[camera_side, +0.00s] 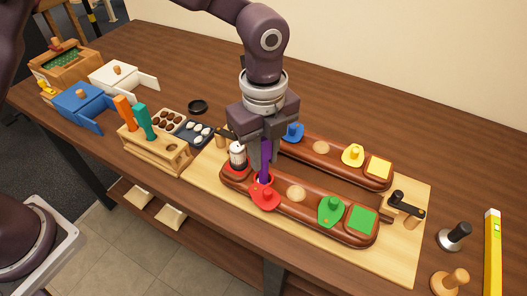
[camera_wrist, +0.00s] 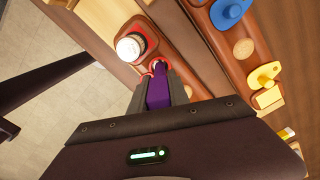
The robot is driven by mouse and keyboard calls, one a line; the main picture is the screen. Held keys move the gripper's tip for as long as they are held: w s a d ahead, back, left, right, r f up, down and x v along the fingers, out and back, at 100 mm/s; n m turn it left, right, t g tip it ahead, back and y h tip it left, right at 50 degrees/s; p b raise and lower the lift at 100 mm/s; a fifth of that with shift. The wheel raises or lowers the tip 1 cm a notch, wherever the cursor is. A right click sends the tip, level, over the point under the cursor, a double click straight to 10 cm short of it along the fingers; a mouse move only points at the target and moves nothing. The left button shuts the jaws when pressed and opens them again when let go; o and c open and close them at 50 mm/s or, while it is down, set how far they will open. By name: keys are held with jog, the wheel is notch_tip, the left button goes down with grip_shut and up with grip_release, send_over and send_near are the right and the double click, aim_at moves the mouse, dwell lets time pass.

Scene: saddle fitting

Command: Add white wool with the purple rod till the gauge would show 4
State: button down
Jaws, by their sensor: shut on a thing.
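My gripper (camera_side: 266,155) is shut on the purple rod (camera_side: 265,163), which it holds upright over the near leather panel (camera_side: 310,208) of the saddle. The rod's lower end is at a red-rimmed opening beside the red lid (camera_side: 265,198); whether its tip is inside I cannot tell. In the wrist view the purple rod (camera_wrist: 158,88) points down to the red opening (camera_wrist: 159,65). A white-topped gauge (camera_side: 237,152) stands on a red base at the left end of this panel; its reading is too small to tell.
A green lid (camera_side: 331,210) and green square (camera_side: 363,219) are on the near panel. The far panel has blue (camera_side: 292,132) and yellow (camera_side: 352,154) lids. A wooden rack (camera_side: 150,150) with orange and teal handles stands left. Stamp-like tools (camera_side: 455,236) and a yellow level (camera_side: 492,250) lie right.

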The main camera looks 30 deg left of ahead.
jog(key=shift+f, duration=0.1)
jog(key=shift+r, duration=4.05)
